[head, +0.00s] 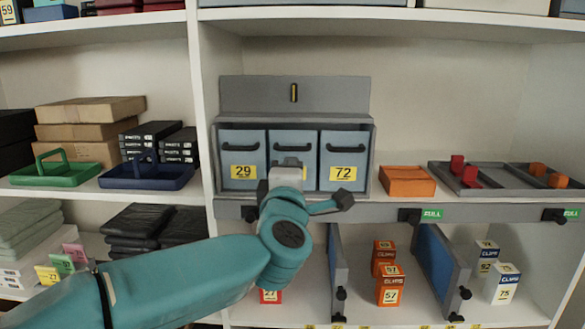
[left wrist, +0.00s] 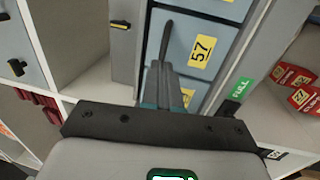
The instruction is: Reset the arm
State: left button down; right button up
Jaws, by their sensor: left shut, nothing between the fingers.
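My left arm (head: 190,277) is teal and reaches in from the lower left of the head view. My left gripper (head: 290,163) is in front of the blue-grey drawer unit (head: 294,97), at the middle drawer (head: 293,139), and covers most of its label. In the left wrist view the gripper (left wrist: 170,88) is shut and empty. Its fingers point at a drawer front with a yellow 57 label (left wrist: 202,50). I cannot tell whether they touch it. The drawers labelled 29 (head: 242,150) and 72 (head: 344,152) are shut on either side. My right gripper is not in view.
An orange box (head: 407,181) and grey trays (head: 463,178) stand right of the drawers. Blue flaps (head: 432,265) hang below, with clip boxes (head: 390,288) between them. A green tray (head: 54,172) and a blue tray (head: 146,174) sit on the left shelf.

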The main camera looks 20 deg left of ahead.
pick_arm(q)
jog(key=b+v, duration=0.1)
jog(key=v, duration=0.6)
jog(key=shift+s+f, duration=0.25)
jog(key=shift+f, duration=0.2)
